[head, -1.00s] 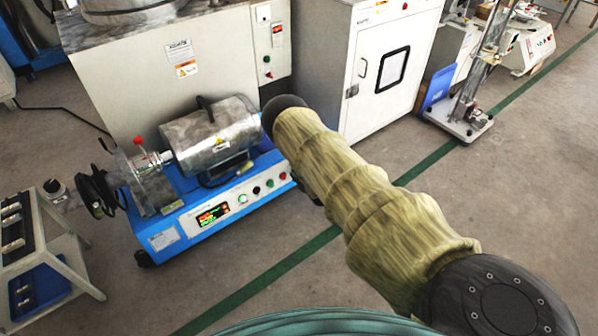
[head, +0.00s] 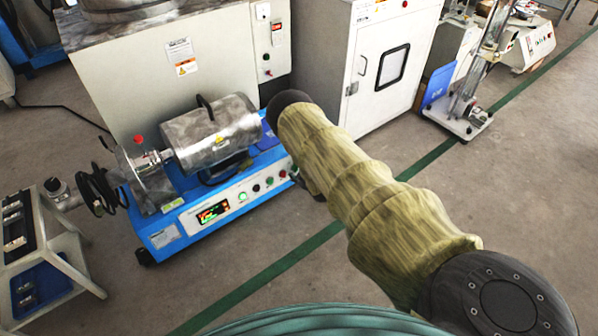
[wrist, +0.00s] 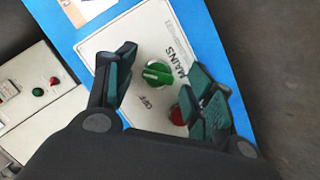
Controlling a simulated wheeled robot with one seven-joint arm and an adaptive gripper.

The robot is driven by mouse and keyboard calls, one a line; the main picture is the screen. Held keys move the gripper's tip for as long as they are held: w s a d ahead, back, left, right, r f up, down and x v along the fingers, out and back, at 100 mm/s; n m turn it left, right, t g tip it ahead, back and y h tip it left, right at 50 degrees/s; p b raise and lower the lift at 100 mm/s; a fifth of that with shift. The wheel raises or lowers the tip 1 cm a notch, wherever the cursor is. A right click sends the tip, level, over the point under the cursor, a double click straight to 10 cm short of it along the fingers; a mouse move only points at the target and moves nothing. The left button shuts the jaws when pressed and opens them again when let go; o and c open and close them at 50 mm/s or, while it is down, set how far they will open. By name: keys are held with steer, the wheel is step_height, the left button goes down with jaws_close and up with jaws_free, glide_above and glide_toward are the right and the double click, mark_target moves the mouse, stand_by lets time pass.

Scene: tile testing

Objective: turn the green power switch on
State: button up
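The green power switch (wrist: 157,73) is a round knob with a raised ridge. It sits on a white panel (wrist: 100,42) marked MAINS and OFF in the wrist view. I cannot tell for sure which mark the ridge points to. My gripper (wrist: 161,80) is open, with one finger to the left of the knob and the other to its right. The knob shows between the fingers; contact is not visible. In the head view my arm hides the gripper, and I cannot pick out this switch for sure.
A red button (wrist: 178,115) lies close to the right finger, partly covered. A blue machine (head: 190,238) with a steel cylinder (head: 212,133) and a row of buttons stands left of my arm. White cabinets stand behind it. Open floor lies to the right.

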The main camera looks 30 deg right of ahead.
steer(key=v, duration=1.2)
stand_by(0.6)
steer(key=s+a+f+m+g, duration=0.1)
steer(key=s+a+m+g, duration=0.25)
steer(key=s+a, duration=0.6)
steer(key=s+a+f+m+g, duration=0.2)
steer(key=s+a+g, duration=0.3)
steer(key=s, duration=0.8)
steer(key=s+a+r+m+g+y, duration=0.15)
steer(key=s+a+r, duration=0.35)
steer(key=s, duration=0.5)
steer(key=s+a+r+m+g+y, duration=0.1)
steer(key=s+a+r+g, duration=0.15)
steer(key=s+a, duration=0.55)
step_height(320, 180, up, 34)
steer(key=s+p, duration=0.1)
steer(key=p, duration=3.3)
steer(key=shift+d+f, duration=0.15)
steer(key=shift+d, duration=0.3)
